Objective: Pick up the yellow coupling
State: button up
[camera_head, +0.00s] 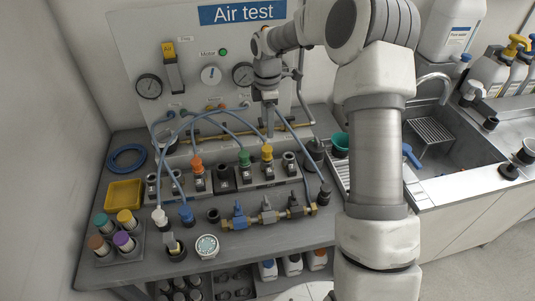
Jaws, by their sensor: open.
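The yellow coupling (267,153) stands upright in the row of fittings on the grey block at the middle of the bench. A green coupling (245,159) stands just left of it, and an orange one (197,164) stands further left. My gripper (269,128) points down, above or behind the yellow coupling in the picture. It is open, with nothing seen held. Its fingers are small and hard to make out, and the gap to the coupling cannot be told.
Blue hoses (222,122) arch over the block. Valves on a brass pipe (268,215) lie in front. A yellow tray (123,193) and a rack of coloured-cap containers (118,243) stand at left. The gauge panel (205,45) rises behind, and a sink (450,150) is at right.

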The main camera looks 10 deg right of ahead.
aim_at(267, 148)
notch_tip(267, 148, down, 13)
jog(key=shift+w, duration=0.1)
dwell(0.4)
